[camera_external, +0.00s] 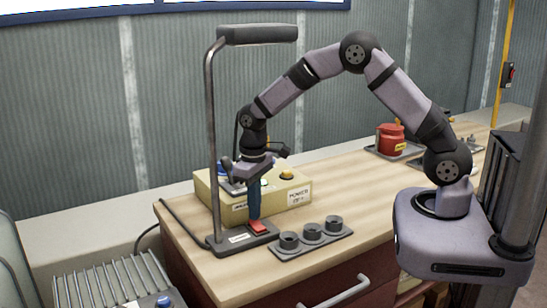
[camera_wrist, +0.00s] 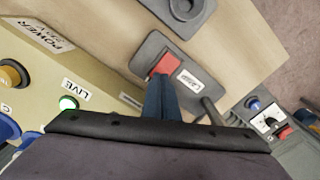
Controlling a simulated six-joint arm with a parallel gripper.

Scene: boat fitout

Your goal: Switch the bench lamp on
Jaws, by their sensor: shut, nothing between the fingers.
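The bench lamp has a dark head (camera_external: 258,34) on a tall bent pole (camera_external: 212,140) rising from a dark base plate (camera_external: 243,237). A red switch (camera_external: 259,227) sits on the base plate; it also shows in the wrist view (camera_wrist: 166,65). My gripper (camera_external: 254,214) points down with its blue fingers shut and empty. The fingertips (camera_wrist: 161,82) are right at the red switch, partly covering it in the wrist view; I cannot tell whether they touch it. No glow shows at the lamp head, whose underside is hidden.
A dark holder with three round sockets (camera_external: 312,236) lies to the right. A red container (camera_external: 390,138) stands farther back. The bench (camera_external: 350,195) is clear between them.

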